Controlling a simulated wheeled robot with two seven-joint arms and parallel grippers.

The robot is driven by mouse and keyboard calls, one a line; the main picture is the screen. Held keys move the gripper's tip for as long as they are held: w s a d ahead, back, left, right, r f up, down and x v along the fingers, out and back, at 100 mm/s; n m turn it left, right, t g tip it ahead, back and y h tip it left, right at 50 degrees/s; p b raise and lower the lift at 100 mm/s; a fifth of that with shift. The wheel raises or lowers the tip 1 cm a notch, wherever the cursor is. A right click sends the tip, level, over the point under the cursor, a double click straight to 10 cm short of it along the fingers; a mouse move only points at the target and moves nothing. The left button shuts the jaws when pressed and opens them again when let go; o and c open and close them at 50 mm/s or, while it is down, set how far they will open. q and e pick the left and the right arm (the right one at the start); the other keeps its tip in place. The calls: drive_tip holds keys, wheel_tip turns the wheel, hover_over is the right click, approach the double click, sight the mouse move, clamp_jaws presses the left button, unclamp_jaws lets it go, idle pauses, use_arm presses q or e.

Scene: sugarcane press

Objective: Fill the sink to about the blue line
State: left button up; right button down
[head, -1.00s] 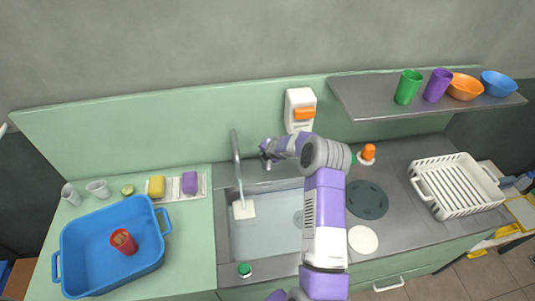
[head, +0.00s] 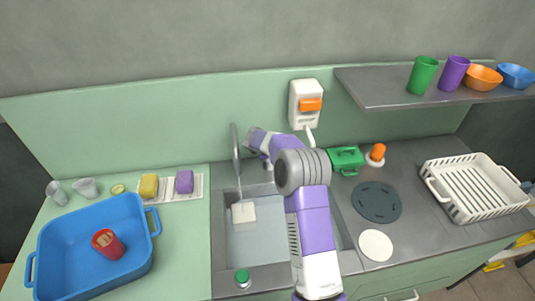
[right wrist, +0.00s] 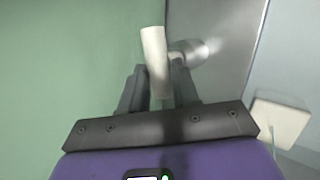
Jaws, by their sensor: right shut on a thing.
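The sink (head: 221,235) is set in the grey counter in the head view, with a pale square block (head: 243,212) in its left part. My right arm hides much of its right side. I cannot make out a blue line or tell the water level. The tall metal tap (head: 235,155) stands at the sink's back edge. My right gripper (right wrist: 158,82) is shut on a pale, rod-like tap handle (right wrist: 155,50), which sticks up between its fingers beside a shiny metal part. In the head view its fingertips are hidden behind my wrist. My left gripper is not in view.
A blue tub (head: 57,240) holding a red cup (head: 107,244) stands on the left counter. A yellow sponge (head: 149,186) and a purple sponge (head: 184,182) lie behind it. A white rack (head: 480,188) stands at right. A shelf (head: 375,92) with cups and bowls hangs above.

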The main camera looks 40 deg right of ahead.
drive_tip(key=shift+w+r+m+g, duration=0.2)
drive_tip(key=shift+w+m+g, duration=0.1)
drive_tip(key=shift+m, duration=0.2)
drive_tip(key=c, duration=1.2)
unclamp_jaws()
drive_tip(key=shift+c, duration=0.2)
drive_tip(key=o, duration=0.4)
drive_tip(key=shift+s+f, duration=0.1)
drive_tip(key=shift+c, duration=0.2)
drive_tip(key=v, duration=0.7)
drive_tip(key=shift+a+r, duration=0.2)
drive_tip(key=shift+a, duration=0.1)
drive_tip(key=shift+p, duration=0.3)
